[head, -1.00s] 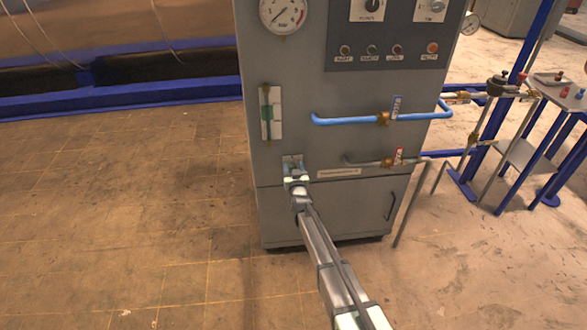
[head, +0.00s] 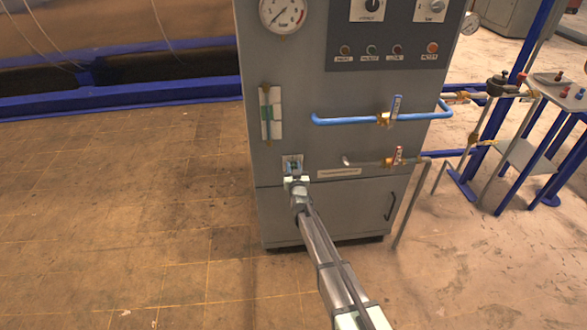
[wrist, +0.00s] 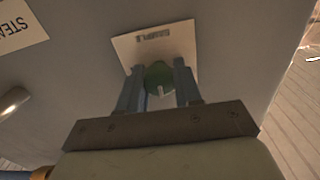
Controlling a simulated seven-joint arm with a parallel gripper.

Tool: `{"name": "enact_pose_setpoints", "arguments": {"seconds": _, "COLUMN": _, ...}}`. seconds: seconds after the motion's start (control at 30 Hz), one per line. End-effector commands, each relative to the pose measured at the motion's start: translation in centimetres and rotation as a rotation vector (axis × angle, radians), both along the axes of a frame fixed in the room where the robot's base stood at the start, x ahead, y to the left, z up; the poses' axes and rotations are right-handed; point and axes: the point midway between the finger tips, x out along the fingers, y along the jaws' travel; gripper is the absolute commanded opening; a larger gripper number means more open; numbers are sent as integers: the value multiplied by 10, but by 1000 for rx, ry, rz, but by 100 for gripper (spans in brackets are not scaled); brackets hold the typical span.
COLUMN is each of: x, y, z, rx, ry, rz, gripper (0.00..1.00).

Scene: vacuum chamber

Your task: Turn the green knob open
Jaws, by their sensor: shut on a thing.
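The green knob (wrist: 158,76) sits in front of a pale label plate (wrist: 178,44) on the grey cabinet face. In the wrist view my gripper (wrist: 160,82) has one finger on each side of the knob and is shut on it. A light pointer mark shows on the knob, pointing down in that view. In the head view my gripper (head: 294,172) is at the small plate low on the cabinet front, and it hides most of the knob there.
The grey cabinet (head: 285,60) carries a blue pipe (head: 345,121) with a blue-handled valve, a lower red-handled valve (head: 397,155), a gauge (head: 283,12) and a sight glass (head: 271,112). A door handle (head: 391,206) is at lower right. Open floor lies to the left.

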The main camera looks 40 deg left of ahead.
Motion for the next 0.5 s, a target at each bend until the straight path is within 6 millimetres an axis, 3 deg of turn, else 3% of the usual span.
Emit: {"name": "enact_pose_setpoints", "arguments": {"seconds": 0.5, "x": 1, "y": -1, "z": 0, "rx": 265, "ry": 265, "rz": 1, "gripper": 3}}
